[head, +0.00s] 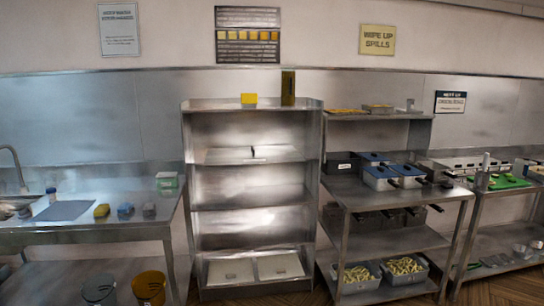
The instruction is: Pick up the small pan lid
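A flat silvery lid with a small dark upright handle (253,153) lies on the upper shelf of the tall steel rack (188,180). It looks like the pan lid, but its outline blends into the shelf and its size is hard to judge. Two pale flat panels, perhaps lids too, lie side by side on the rack's bottom shelf: a left one (231,271) and a right one (280,266). Neither of my grippers is in view, and nothing is seen touching the lid.
The sink counter (90,228) is at left, with two buckets below. The fryer table (385,192) with blue-topped containers (380,176) is close at right. The rack's middle shelves are empty.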

